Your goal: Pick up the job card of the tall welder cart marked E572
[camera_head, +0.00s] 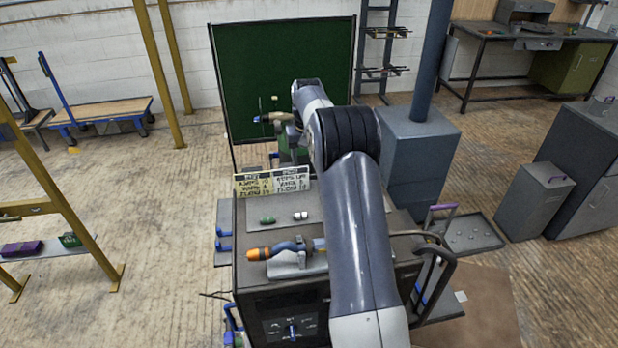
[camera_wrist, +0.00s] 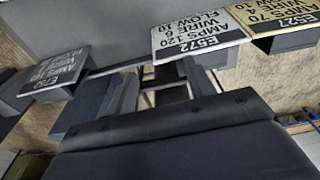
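The white job card marked E572 (camera_wrist: 200,36) appears upside down at the upper middle of the wrist view, on a dark holder. It reads AMPS 120, WIRE 6, FLOW 10. My gripper (camera_wrist: 160,72) is open, its two fingers apart and pointing towards the cards. The E572 card lies just beyond the right fingertip; I cannot tell whether they touch. In the head view a white card (camera_head: 292,179) stands at the back edge of the dark cart (camera_head: 330,218), left of my arm. My gripper is not clearly visible there.
A yellowish card marked E527 (camera_wrist: 275,20) sits close on the right in the wrist view. A grey card marked E752 (camera_wrist: 57,76) is on the left. A torch (camera_head: 285,250) lies on the cart top. A green screen (camera_head: 262,70) stands behind.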

